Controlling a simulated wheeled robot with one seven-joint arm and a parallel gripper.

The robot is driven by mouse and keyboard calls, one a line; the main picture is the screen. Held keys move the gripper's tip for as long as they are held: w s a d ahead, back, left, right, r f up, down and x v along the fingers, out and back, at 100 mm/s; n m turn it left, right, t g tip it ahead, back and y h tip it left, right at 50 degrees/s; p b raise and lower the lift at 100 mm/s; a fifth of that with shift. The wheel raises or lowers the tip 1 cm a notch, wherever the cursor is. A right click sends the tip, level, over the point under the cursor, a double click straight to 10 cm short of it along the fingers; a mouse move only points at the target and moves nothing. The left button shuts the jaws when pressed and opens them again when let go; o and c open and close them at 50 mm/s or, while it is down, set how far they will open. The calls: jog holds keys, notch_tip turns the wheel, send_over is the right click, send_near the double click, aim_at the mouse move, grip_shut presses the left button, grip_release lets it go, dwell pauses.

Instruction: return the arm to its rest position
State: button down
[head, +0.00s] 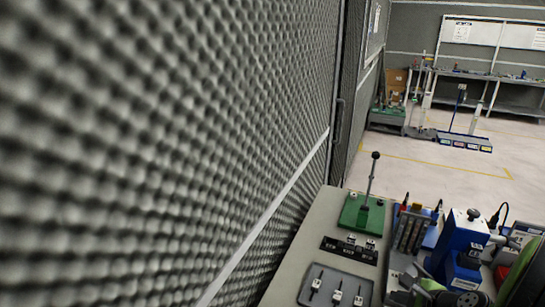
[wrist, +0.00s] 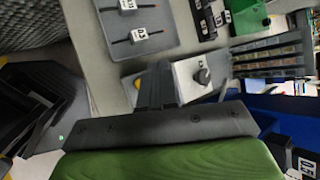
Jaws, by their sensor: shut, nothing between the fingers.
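My gripper (wrist: 157,82) shows in the wrist view as two dark fingers close together, with nothing between them. They reach over the grey worktop, near a light grey box with a dark knob (wrist: 202,75). Green and dark parts of my arm fill the bottom of the wrist view. In the head view green and dark parts, which look like my arm, show at the lower right. The fingertips cannot be made out there.
The worktop (head: 323,213) holds a green lever base (head: 362,213), a black holder (head: 349,250), a grey tray with labelled parts (head: 335,286), a tool rack (head: 410,230) and a blue device (head: 463,240). A foam wall (head: 160,140) stands close at left. Open floor (head: 425,180) lies beyond.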

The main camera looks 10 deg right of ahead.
jog(key=a+r+n+g, duration=0.2)
jog(key=a+r+n, duration=0.4)
jog(key=a+n, duration=0.25)
jog(key=s+a+r+n, duration=0.4)
jog(key=s+a+n, duration=0.2)
jog(key=s+n, duration=0.1)
jog(key=s+a+r+n+g+h, duration=0.1)
jog(key=s+a+r+n, duration=0.3)
jog(key=s+a+n, duration=0.3)
jog(key=shift+s+a+r+n, duration=0.3)
jog(key=shift+s+n, duration=0.1)
jog(key=shift+n, duration=0.65)
jog(key=shift+d, duration=0.1)
